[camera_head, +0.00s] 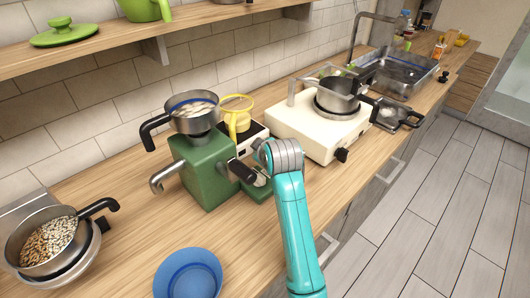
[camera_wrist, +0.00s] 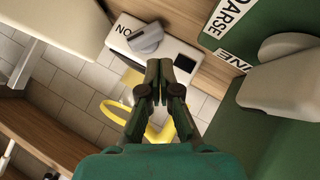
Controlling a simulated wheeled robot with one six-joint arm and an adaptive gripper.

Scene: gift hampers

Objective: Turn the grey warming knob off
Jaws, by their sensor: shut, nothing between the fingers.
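The grey warming knob (camera_wrist: 147,40) shows in the wrist view on the face of a white warmer box (camera_wrist: 180,52), beside a black panel (camera_wrist: 186,63). An "ON" label (camera_wrist: 124,30) is printed beside the knob, and the knob's pointer end lies toward that label. My gripper (camera_wrist: 158,66) is shut and empty. Its fingertips appear just below the knob in the picture; I cannot tell whether they touch the box. In the head view the white warmer box (camera_head: 249,139) stands behind the green grinder, and my arm hides the area around my gripper.
The green grinder (camera_head: 203,171), with "COARSE" lettering, stands close beside the warmer. A yellow jug (camera_head: 238,119) stands at the warmer. A white stove (camera_head: 308,130) with a pot (camera_head: 338,94) is to the right. A blue bowl (camera_head: 188,273) sits on the front counter.

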